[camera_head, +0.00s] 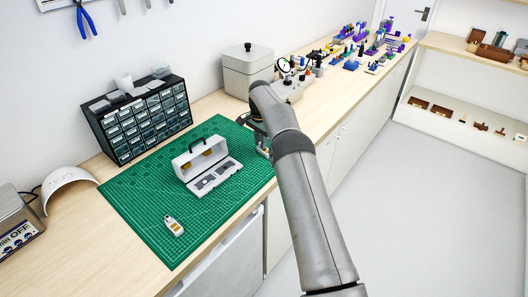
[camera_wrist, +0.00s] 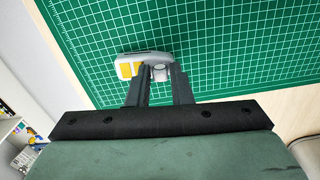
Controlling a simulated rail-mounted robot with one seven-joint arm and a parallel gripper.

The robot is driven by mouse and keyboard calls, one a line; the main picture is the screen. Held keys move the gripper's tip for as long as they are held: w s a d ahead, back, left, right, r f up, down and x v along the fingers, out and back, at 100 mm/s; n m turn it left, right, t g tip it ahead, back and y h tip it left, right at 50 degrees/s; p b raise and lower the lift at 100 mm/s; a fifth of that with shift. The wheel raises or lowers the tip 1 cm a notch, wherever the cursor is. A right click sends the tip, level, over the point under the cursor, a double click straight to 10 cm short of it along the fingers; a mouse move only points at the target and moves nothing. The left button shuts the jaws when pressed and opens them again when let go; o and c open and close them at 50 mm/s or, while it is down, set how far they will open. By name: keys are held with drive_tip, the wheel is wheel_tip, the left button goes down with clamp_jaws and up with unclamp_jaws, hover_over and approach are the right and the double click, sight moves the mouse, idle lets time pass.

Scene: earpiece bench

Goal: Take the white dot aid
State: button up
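A small white device (camera_head: 174,225) with an orange patch lies on the front left of the green cutting mat (camera_head: 137,192). An open white case (camera_head: 203,170) with dark recesses stands mid-mat. I cannot pick out a white dot on anything in the head view. My gripper (camera_head: 263,150) is over the mat's right edge, partly behind my arm. In the wrist view, its fingers (camera_wrist: 160,75) are slightly apart around a pale round part of a grey-and-yellow object (camera_wrist: 129,66). I cannot tell whether they touch it or whether it is the white dot aid.
A dark drawer cabinet (camera_head: 138,118) stands behind the mat, with a grey box (camera_head: 247,70) to its right. A white curved shell (camera_head: 68,184) and a metal unit (camera_head: 18,225) are at left. Several small colourful items crowd the far bench. The mat's front is mostly clear.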

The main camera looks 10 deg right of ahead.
clamp_jaws()
drive_tip(key=shift+r, duration=0.15)
drive_tip(key=shift+r+p, duration=1.3)
drive_tip(key=shift+r, duration=0.1)
